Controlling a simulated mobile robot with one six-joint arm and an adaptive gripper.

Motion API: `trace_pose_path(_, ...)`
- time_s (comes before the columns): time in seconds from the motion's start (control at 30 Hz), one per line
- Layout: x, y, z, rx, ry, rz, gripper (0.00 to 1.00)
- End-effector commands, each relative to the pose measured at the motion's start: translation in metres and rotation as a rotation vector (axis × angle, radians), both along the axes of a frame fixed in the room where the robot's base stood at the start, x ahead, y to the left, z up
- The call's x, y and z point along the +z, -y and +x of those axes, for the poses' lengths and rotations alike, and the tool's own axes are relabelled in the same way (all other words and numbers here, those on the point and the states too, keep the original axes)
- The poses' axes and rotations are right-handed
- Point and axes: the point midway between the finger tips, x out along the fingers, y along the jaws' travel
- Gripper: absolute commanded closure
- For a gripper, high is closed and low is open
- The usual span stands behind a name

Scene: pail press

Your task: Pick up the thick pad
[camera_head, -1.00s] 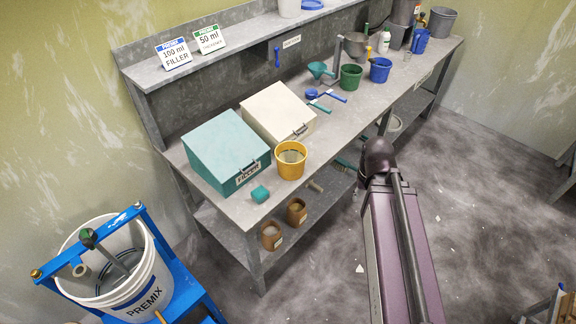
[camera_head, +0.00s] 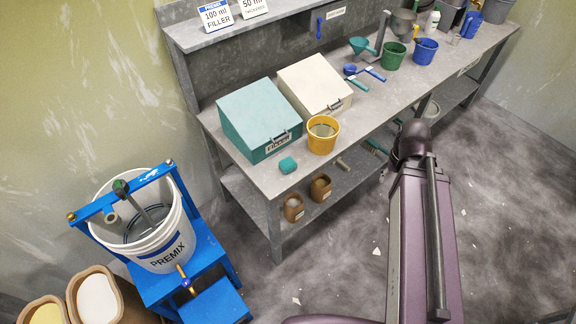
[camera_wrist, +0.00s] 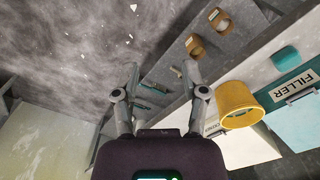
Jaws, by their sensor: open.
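A small teal block-like pad (camera_head: 288,165), which looks like the thick pad, lies on the front left of the grey bench, in front of the teal FILLER bin (camera_head: 258,118) and left of the yellow bucket (camera_head: 322,136). The pad also shows in the wrist view (camera_wrist: 285,60), at the upper right beside the yellow bucket (camera_wrist: 240,105). My gripper (camera_wrist: 160,68) is open with nothing between its fingers. In the wrist view it is apart from the pad, which lies well to its right. In the head view my arm is right of the bench and the fingers cannot be made out.
A cream bin (camera_head: 315,84) stands beside the FILLER bin. Brown jars (camera_head: 320,188) stand on the lower shelf. A PREMIX pail (camera_head: 150,230) sits in a blue frame at left. Brown containers (camera_head: 97,297) are at lower left. The floor in front of the bench is mostly clear.

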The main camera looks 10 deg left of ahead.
Motion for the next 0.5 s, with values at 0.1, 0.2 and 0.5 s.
trace_pose_path(0.1,-0.002,-0.005,0.005,0.016,0.0,0.0,0.0)
trace_pose_path(0.2,-0.004,-0.014,0.015,0.045,0.0,0.0,0.0)
trace_pose_path(0.5,-0.02,-0.083,0.066,0.239,0.0,0.0,0.0)
